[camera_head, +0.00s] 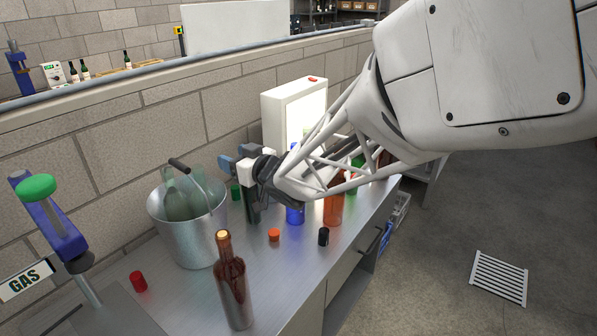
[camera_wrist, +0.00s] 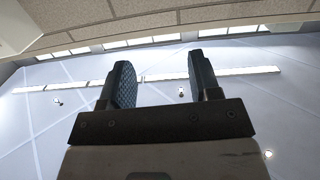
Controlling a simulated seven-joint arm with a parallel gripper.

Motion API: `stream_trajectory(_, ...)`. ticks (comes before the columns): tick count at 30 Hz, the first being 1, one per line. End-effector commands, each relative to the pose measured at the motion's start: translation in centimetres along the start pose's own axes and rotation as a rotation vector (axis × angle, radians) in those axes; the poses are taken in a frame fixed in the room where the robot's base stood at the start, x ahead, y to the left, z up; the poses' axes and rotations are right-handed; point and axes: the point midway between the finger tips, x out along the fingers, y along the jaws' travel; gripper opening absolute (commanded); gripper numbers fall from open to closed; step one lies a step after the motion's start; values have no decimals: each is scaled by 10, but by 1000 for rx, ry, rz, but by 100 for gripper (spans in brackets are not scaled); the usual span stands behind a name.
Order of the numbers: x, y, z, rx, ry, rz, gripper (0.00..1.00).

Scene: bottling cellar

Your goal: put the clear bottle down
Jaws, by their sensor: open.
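My gripper (camera_head: 234,158) is above the bench, beside the right side of the metal bucket, pointing left. In the wrist view my gripper (camera_wrist: 161,78) has its two dark pads apart, with nothing between them. I cannot pick out the clear bottle with certainty. Pale, see-through greenish bottles (camera_head: 177,205) stand inside the metal bucket (camera_head: 192,247); one may be it. A dark green bottle (camera_head: 252,210) stands upright on the bench (camera_head: 275,265) below my gripper. My arm hides part of the bench behind it.
A brown bottle (camera_head: 234,290) stands at the front. Loose caps lie nearby: red (camera_head: 138,281), orange (camera_head: 274,235) and black (camera_head: 323,236). An amber bottle (camera_head: 333,208) and a blue one (camera_head: 295,214) stand under my arm. A lit white box (camera_head: 291,110) stands behind.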

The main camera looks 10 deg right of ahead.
Motion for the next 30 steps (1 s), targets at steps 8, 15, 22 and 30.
stream_trajectory(8, -55, 39, -9, -5, -178, 258, 57)
stream_trajectory(15, -128, 60, -5, 41, -392, 476, 57)
stream_trajectory(22, -204, 57, 5, 130, -616, 621, 57)
stream_trajectory(30, -294, 22, 22, 282, -883, 696, 57)
